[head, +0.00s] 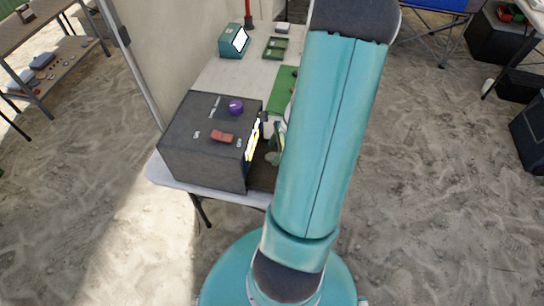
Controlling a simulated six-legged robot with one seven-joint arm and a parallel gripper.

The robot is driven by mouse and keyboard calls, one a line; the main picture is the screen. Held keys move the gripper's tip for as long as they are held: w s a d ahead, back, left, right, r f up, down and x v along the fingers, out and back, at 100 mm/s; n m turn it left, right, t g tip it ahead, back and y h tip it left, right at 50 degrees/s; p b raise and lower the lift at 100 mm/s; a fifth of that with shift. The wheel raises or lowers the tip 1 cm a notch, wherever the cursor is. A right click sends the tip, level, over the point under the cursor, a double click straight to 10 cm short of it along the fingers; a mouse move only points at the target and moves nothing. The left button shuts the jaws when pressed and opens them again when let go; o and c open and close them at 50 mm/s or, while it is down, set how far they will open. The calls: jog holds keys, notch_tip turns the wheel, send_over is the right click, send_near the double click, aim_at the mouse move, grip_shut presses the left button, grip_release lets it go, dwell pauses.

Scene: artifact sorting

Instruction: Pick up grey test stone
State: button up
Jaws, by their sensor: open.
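I cannot pick out the grey test stone for certain. Small stone-like things show on the green mat (282,92) at the left edge of my arm, and my arm hides the rest of that area. My gripper (271,139) shows only in part, between the dark grey box (215,178) and my upper arm link. It is open, low over the table by the box's right side. Its fingertips and anything between them are too small and covered to make out.
The dark box stands on the near end of the white table (214,78), with a purple ball (236,107) and a reddish block (222,137) on top. A teal case (234,41) and a green tray (276,48) stand farther back.

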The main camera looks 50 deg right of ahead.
jog(key=shift+x, duration=0.85)
jog(key=c, duration=1.1)
jog(key=shift+r, duration=0.1)
